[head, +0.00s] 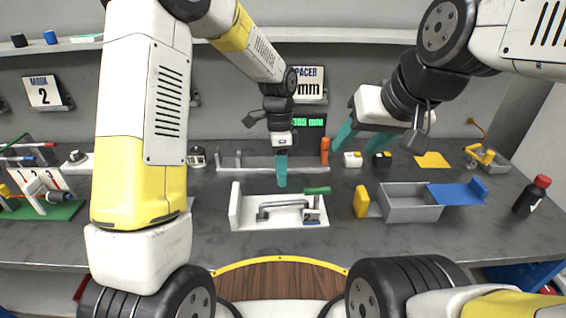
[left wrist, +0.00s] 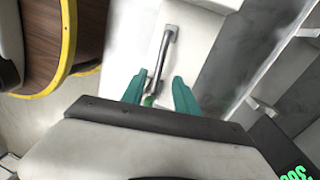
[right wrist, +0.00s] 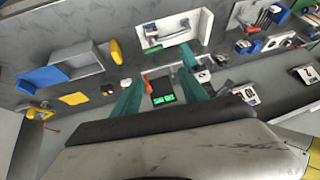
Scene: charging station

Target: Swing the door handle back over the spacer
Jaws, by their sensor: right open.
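A white door panel (head: 285,222) with an upright left edge lies on the bench in the head view. A grey bar handle (head: 280,206) is fixed to it, and a green-gripped lever (head: 316,190) is at its right end. The handle also shows in the left wrist view (left wrist: 160,58). My left gripper (head: 281,184) points down over the panel's far side. Its fingers are apart in the left wrist view, with the handle's line running between them; contact cannot be told. My right gripper (head: 380,140) is open and empty, high above the back right. I cannot tell which part is the spacer.
A grey bin (head: 410,212) with a blue flap (head: 460,193) stands right of the panel, beside a yellow block (head: 361,201). A dark bottle (head: 532,196) stands far right. Behind the panel are a grey rail (head: 250,166) and an orange cylinder (head: 324,150).

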